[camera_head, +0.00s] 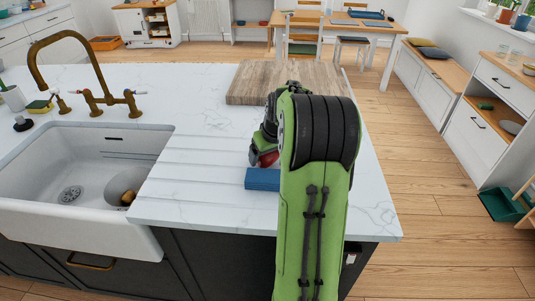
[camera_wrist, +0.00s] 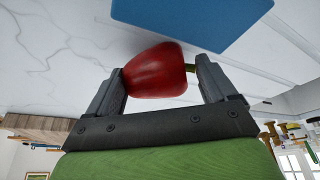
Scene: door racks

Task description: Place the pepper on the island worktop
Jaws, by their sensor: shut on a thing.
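A red pepper (camera_wrist: 156,71) with a short green stem is between the two fingers of my gripper (camera_wrist: 160,80) in the wrist view. The gripper is shut on it. In the head view only a bit of the pepper (camera_head: 268,158) shows beside my green arm, which hides most of the gripper (camera_head: 262,156). The pepper is at or just above the white marble island worktop (camera_head: 210,200); I cannot tell whether it touches. A blue flat thing (camera_head: 262,179) lies on the worktop close in front of the pepper, and it also shows in the wrist view (camera_wrist: 190,18).
A wooden board (camera_head: 245,85) lies on the worktop behind the gripper. A white sink (camera_head: 80,190) with a brass tap (camera_head: 95,95) is at the left, with a bowl in it. Bare worktop lies left of the gripper. The worktop's right edge is close to my arm.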

